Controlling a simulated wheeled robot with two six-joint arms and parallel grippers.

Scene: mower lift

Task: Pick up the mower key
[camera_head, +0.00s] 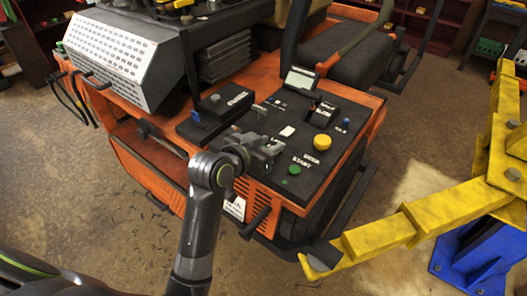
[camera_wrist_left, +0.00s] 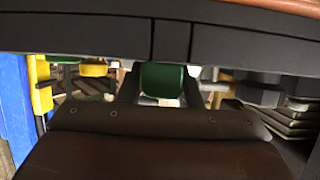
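The orange mower (camera_head: 262,75) has a black control panel (camera_head: 262,185) with a yellow knob (camera_head: 322,142), a green button (camera_head: 294,169), a small white piece (camera_head: 287,131) and a small blue piece (camera_head: 345,122). I cannot make out which small part, if any, is the mower key. My left gripper (camera_head: 264,148) is over the near left part of the panel and hides what lies under it. Its fingers are too small and dark to tell open from shut. My right gripper is not in view.
A yellow lift arm (camera_head: 410,222) with a blue base (camera_head: 472,258) stands close on the right. A black box (camera_head: 222,103) and a small screen (camera_head: 300,80) rise from the panel. In the left wrist view a brown padded surface (camera_wrist_left: 150,155) lies below a dark bar (camera_wrist_left: 80,35).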

